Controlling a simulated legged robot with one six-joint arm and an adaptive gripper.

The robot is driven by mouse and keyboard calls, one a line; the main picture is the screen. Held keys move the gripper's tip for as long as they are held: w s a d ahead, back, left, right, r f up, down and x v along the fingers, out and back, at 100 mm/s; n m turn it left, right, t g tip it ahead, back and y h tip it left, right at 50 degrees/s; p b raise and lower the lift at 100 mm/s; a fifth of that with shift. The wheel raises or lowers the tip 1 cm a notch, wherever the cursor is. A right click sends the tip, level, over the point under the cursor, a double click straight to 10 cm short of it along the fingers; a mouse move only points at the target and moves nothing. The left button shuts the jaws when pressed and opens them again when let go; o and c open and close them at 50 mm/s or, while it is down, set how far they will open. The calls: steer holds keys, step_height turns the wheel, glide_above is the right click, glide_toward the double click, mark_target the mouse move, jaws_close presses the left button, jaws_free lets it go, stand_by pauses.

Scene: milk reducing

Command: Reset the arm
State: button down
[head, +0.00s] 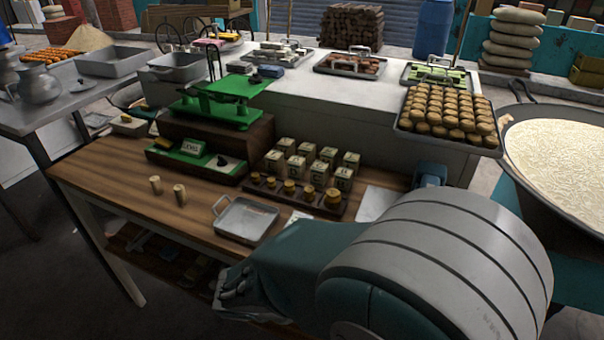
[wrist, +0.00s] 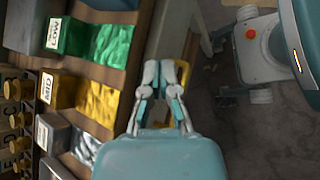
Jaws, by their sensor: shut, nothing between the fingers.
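My arm spans the lower right of the head view, with its large grey and teal link nearest the camera. My gripper (wrist: 166,70) shows in the wrist view with its two fingers close together and nothing between them. It points past the edge of a wooden shelf holding a green packet (wrist: 107,44), a yellow packet (wrist: 88,98) and a silver packet (wrist: 86,146). In the head view the arm's far end is low by the front edge of the wooden table (head: 130,185); the fingertips are hard to make out there.
A metal tray (head: 245,220), brass weights (head: 311,194), pale cubes (head: 328,154) and a green scale (head: 222,110) stand on the table. A tray of round sweets (head: 447,115) and a wide pan of milk (head: 560,155) are at right. Floor is open at lower left.

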steer(key=s+d+r+m+t+y, duration=0.1)
steer(key=s+d+r+m+y, duration=0.1)
steer(key=d+r+m+y, duration=0.3)
steer(key=s+d+r+m+t+y, duration=0.2)
steer(key=s+d+r+m+y, duration=0.1)
steer(key=r+m, duration=0.6)
steer(key=d+y, duration=0.1)
steer(key=d, duration=0.1)
steer(key=shift+s+d+r+m+y, duration=0.3)
steer(key=shift+d+r+m+y, duration=0.05)
steer(key=shift+m+y, duration=0.05)
stand_by(0.3)
